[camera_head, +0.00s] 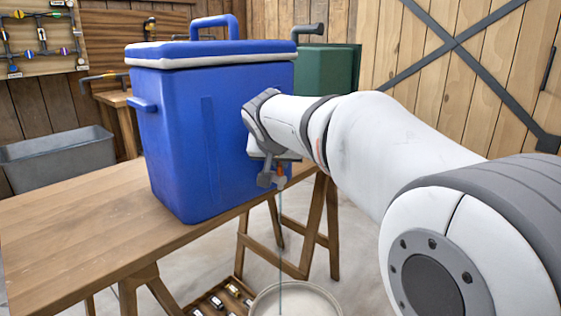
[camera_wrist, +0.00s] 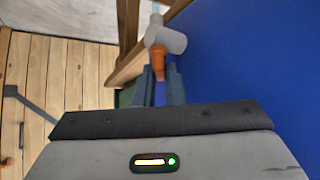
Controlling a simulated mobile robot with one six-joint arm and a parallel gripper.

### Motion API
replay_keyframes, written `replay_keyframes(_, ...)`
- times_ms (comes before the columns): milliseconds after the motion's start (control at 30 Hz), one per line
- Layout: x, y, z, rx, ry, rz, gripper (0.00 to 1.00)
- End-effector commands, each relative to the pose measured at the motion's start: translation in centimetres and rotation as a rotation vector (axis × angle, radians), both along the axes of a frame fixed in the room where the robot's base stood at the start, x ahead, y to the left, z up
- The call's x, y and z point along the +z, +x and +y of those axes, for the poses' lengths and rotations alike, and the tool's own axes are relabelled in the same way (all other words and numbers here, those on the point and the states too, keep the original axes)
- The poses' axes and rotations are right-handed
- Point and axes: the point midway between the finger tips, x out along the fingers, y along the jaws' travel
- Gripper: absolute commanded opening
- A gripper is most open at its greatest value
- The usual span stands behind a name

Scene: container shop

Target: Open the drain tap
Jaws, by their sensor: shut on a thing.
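The blue cooler (camera_head: 205,130) stands upright on the wooden table with its lid closed. The drain tap's grey body (camera_wrist: 166,38) sticks out from the cooler's blue wall, low on its right side in the head view. Its orange handle (camera_wrist: 158,62) lies between the fingertips of my gripper (camera_wrist: 160,88), which is shut on it. In the head view the orange handle (camera_head: 281,170) shows small beside the grey fingers, partly hidden by my wrist. A thin pale blue stream (camera_head: 280,240) runs straight down from the tap into a round white tub (camera_head: 296,287).
The table (camera_head: 70,225) is clear left of the cooler. A grey bin (camera_head: 60,160) stands behind it at left. A crate of small items (camera_head: 215,300) lies beneath the table. A green container (camera_head: 328,68) stands behind the cooler.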

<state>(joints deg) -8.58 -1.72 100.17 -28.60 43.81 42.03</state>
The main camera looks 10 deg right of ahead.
Motion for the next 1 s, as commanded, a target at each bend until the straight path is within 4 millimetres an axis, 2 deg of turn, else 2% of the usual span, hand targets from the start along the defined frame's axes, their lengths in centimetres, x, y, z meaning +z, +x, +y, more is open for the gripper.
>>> replay_keyframes(367,0.37,-0.06,-0.16,0.076,0.001,0.000,0.00)
replay_keyframes(1000,-0.04,-0.03,-0.75,0.464,0.004,-0.003,0.00)
